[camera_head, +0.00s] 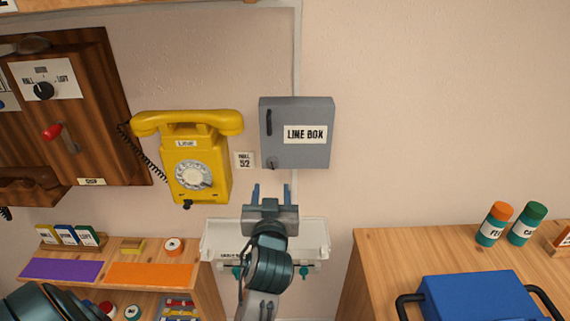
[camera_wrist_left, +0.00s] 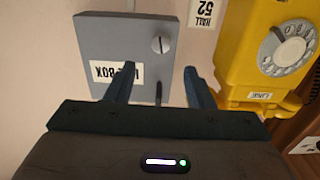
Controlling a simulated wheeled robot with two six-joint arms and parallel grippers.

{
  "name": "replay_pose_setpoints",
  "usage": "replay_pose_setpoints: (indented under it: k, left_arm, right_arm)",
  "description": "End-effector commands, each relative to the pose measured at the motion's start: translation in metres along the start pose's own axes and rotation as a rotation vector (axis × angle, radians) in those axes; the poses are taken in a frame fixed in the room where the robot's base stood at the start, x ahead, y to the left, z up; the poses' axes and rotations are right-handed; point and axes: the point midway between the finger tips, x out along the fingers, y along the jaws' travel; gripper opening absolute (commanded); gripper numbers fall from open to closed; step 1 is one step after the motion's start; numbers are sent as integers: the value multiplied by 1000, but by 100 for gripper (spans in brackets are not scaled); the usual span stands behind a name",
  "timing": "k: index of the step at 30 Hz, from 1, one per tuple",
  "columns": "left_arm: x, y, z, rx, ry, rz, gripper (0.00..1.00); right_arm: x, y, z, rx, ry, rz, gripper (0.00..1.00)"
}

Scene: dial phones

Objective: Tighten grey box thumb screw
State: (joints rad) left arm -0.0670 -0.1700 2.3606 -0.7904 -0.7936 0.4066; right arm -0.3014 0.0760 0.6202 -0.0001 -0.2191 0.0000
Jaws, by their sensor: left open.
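The grey line box (camera_head: 315,154) is mounted on the wall with its door closed. Its thumb screw (camera_head: 272,165) sits at the door's lower left corner. In the left wrist view, the grey box (camera_wrist_left: 95,45) appears upside down, and the round slotted thumb screw (camera_wrist_left: 160,45) lies just beyond the gap between my fingertips. My left gripper (camera_head: 271,190) is open and empty just below the screw, fingers pointing up towards the box. The left wrist view shows the spread fingers of the gripper (camera_wrist_left: 158,72), apart from the screw. My right gripper is not in view.
A yellow dial phone (camera_head: 188,150) hangs left of the box, with a small "HALL 52" plate (camera_head: 243,160) between them. A white tray (camera_head: 212,243) is below my gripper. A wooden counter (camera_head: 400,255) at right holds a blue case (camera_head: 480,300). The wall right of the box is clear.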

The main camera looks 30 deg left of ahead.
Motion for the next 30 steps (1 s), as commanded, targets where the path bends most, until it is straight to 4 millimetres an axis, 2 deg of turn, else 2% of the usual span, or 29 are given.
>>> replay_pose_setpoints:
  k: [16, 21, 30]
  left_arm:
    - [86, 0, -2, 5, 1, 1, 48]
    - [98, 0, -1, 2, 0, 1, 48]
    - [100, 0, 0, 1, 0, 1, 48]
  right_arm:
    - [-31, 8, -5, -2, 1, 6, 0]
    - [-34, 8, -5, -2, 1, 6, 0]
    - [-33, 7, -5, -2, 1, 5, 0]
